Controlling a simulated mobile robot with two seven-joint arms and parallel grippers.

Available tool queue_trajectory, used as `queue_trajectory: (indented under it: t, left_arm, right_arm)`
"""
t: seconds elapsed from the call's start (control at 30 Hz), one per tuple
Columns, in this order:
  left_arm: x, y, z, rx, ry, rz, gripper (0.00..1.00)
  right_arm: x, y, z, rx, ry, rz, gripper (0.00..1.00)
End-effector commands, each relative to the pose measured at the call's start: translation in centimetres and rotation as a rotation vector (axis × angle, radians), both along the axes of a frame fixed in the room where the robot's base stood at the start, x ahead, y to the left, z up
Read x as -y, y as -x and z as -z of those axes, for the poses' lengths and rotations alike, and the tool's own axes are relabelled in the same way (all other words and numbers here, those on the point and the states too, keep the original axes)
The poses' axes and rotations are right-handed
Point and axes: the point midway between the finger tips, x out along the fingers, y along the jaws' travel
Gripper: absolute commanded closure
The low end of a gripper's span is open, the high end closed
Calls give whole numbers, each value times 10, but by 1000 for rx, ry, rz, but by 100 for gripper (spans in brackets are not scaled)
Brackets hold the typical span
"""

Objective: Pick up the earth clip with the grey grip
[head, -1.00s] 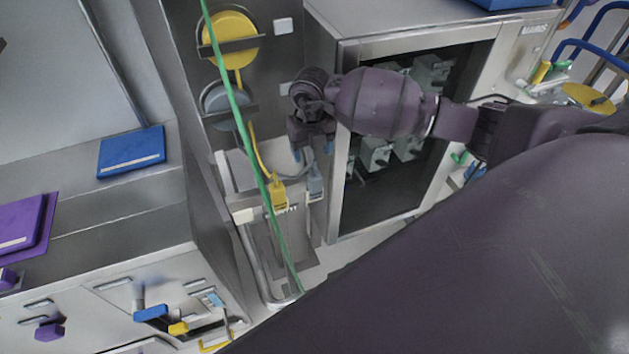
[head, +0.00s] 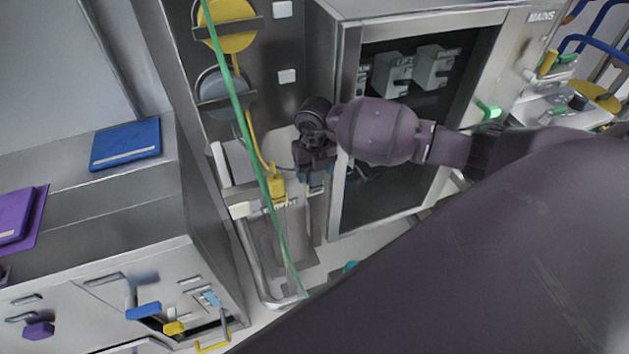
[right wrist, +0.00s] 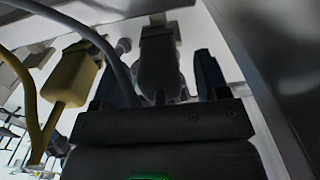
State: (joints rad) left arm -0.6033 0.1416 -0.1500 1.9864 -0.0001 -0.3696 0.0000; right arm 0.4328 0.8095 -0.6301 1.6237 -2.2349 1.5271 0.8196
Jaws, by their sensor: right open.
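The earth clip with the grey grip (right wrist: 160,62) shows in the right wrist view, between the two fingers of my right gripper (right wrist: 158,78). The fingers stand open on either side of it, with a gap visible. In the head view my right gripper (head: 316,186) points down over the clip's place and hides most of it. A clip with a yellow grip (head: 278,188) hangs just to its left; it also shows in the right wrist view (right wrist: 76,74). My left gripper is not in view.
A grey reel (head: 215,88) and a yellow reel (head: 236,38) are on the panel above. A green line (head: 246,123) crosses in front. An open metal cabinet (head: 347,120) stands close to the right of my gripper. Drawers (head: 100,318) are at lower left.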

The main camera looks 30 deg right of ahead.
Motion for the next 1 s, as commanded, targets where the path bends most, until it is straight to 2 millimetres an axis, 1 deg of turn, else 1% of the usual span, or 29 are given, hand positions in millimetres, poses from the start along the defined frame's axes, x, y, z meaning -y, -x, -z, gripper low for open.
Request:
queue_trajectory:
  t: [0.2,0.57,0.6,0.87,1.0]
  left_arm:
    - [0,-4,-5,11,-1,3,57]
    - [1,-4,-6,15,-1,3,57]
    - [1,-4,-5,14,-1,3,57]
    - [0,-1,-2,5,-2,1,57]
    - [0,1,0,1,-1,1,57]
  right_arm:
    - [0,0,-1,1,0,0,32]
    - [0,0,-1,1,0,0,87]
    - [0,0,-1,1,0,0,93]
    - [0,-1,-2,2,0,0,94]
    - [1,-2,-12,4,1,0,94]
